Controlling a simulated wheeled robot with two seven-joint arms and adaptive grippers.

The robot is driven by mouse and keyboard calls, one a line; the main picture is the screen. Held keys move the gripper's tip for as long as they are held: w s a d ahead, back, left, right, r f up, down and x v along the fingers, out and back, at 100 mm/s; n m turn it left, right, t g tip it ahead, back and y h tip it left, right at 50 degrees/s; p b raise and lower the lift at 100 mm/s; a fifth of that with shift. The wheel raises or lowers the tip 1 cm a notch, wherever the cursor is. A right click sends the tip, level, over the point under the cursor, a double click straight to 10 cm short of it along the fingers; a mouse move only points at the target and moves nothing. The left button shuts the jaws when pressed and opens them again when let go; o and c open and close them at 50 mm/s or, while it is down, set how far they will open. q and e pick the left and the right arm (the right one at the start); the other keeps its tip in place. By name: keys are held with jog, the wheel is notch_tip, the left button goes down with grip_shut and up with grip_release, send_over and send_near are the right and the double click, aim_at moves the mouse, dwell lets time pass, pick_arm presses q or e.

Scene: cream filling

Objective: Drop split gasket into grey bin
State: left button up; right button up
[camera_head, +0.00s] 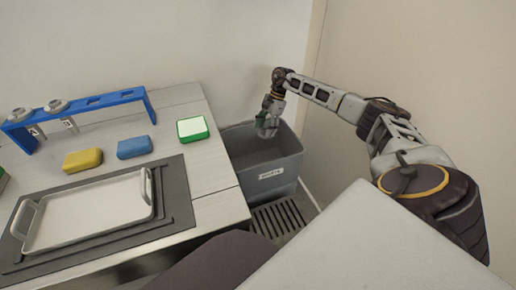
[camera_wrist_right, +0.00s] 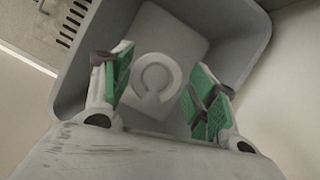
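The grey bin (camera_head: 268,177) stands on the floor to the right of the table, with a small label on its front. My right gripper (camera_head: 267,130) is above the bin's opening, pointing down. In the right wrist view its green-padded fingers (camera_wrist_right: 160,95) are spread apart with nothing touching them. A pale split gasket (camera_wrist_right: 138,77), a ring with a gap, shows between and beyond the fingers, inside the bin's outline. The gasket is not visible in the head view. My left gripper is not in view.
The table (camera_head: 215,175) holds a white tray (camera_head: 88,212) on a dark mat (camera_head: 185,214), a yellow sponge (camera_head: 83,160), a blue sponge (camera_head: 134,147), a green-and-white block (camera_head: 192,128) and a blue rack (camera_head: 120,97). Walls stand close behind and right of the bin.

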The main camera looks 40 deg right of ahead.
jog(key=shift+o, duration=1.4)
jog(key=shift+d+r, duration=0.1)
jog(key=shift+r, duration=0.05)
jog(key=v, duration=1.1)
jog(key=shift+r, duration=0.3)
jog(key=shift+d, duration=0.15)
